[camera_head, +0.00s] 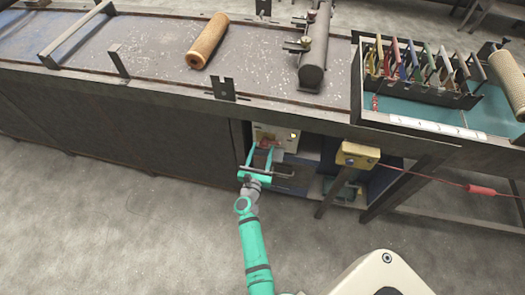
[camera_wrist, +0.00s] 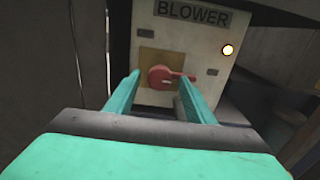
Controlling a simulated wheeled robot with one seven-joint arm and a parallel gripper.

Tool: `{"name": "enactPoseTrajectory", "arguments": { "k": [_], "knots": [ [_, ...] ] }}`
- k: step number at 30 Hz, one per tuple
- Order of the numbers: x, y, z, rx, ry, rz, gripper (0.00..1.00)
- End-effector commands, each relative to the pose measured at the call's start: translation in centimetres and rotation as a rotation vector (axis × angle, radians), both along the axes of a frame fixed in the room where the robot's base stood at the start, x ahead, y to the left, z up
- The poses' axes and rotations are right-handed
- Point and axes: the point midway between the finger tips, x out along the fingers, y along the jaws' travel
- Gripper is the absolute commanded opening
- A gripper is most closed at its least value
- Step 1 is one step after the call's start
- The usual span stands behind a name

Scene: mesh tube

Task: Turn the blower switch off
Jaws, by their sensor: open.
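The blower box (camera_wrist: 208,55) is a pale panel labelled BLOWER, under the workbench; it also shows in the head view (camera_head: 287,134). Its red rotary switch (camera_wrist: 168,77) sits on a brass-coloured plate (camera_wrist: 147,60), with its handle pointing right, roughly level. A round lamp (camera_wrist: 228,50) at the box's upper right is lit warm white. My gripper (camera_wrist: 158,90) is open, with one teal finger to the left of the switch and one to the right, near the handle's tip. I cannot tell whether a finger touches the handle. In the head view my gripper (camera_head: 262,157) partly covers the switch.
A dark side panel (camera_wrist: 50,60) is close on the left. Floor in front is clear.

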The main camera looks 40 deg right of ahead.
Motion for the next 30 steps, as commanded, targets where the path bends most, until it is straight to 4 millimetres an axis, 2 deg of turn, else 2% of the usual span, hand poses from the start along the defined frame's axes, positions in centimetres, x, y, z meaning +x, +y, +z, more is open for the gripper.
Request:
{"name": "enactPoseTrajectory", "arguments": {
  "k": [9,10,12,15,23,30],
  "knots": [
    [0.10,-0.30,-0.03,0.000,0.001,-0.002,0.49],
    [0.09,-0.30,-0.03,-0.001,0.001,-0.002,0.44],
    [0.08,-0.32,-0.03,-0.001,0.001,-0.002,0.28],
    [0.05,-0.34,-0.03,-0.001,0.001,-0.003,0.08],
    [0.03,-0.40,-0.02,-0.011,0.013,-0.004,0.08],
    [0.01,-0.48,0.00,-0.078,0.090,-0.004,0.08]
  ]
}}
